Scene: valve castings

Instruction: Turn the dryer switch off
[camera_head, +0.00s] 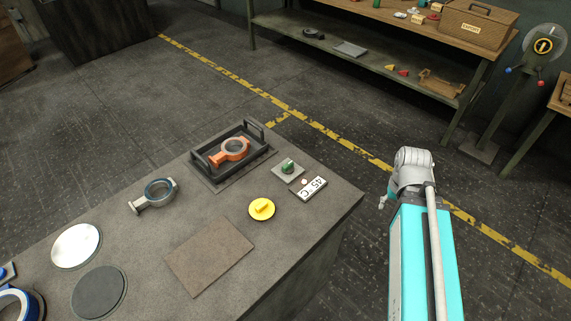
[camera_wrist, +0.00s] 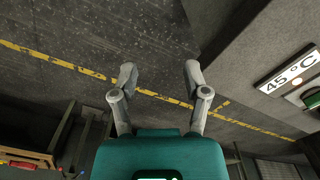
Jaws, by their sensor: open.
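A green knob (camera_head: 288,166) sits on a small light plate on the grey worktop, beside a white "45 °C" sign (camera_head: 313,188); I take it to be the dryer switch. In the wrist view the green knob (camera_wrist: 312,98) is partly cut off at the right edge, below the sign (camera_wrist: 287,70). Its exact setting is too small to tell. My gripper (camera_wrist: 160,74) is open and empty, its fingers over the floor, to the left of the worktop edge and apart from the switch. In the head view my arm stands right of the worktop.
A dark handled tray (camera_head: 208,172) holding an orange casting (camera_head: 235,149) stands behind and left of the knob. A yellow disc (camera_head: 262,208), a brown mat (camera_head: 210,257) and a grey casting (camera_head: 158,191) also lie on the worktop. A shelved bench (camera_head: 380,60) stands across the floor.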

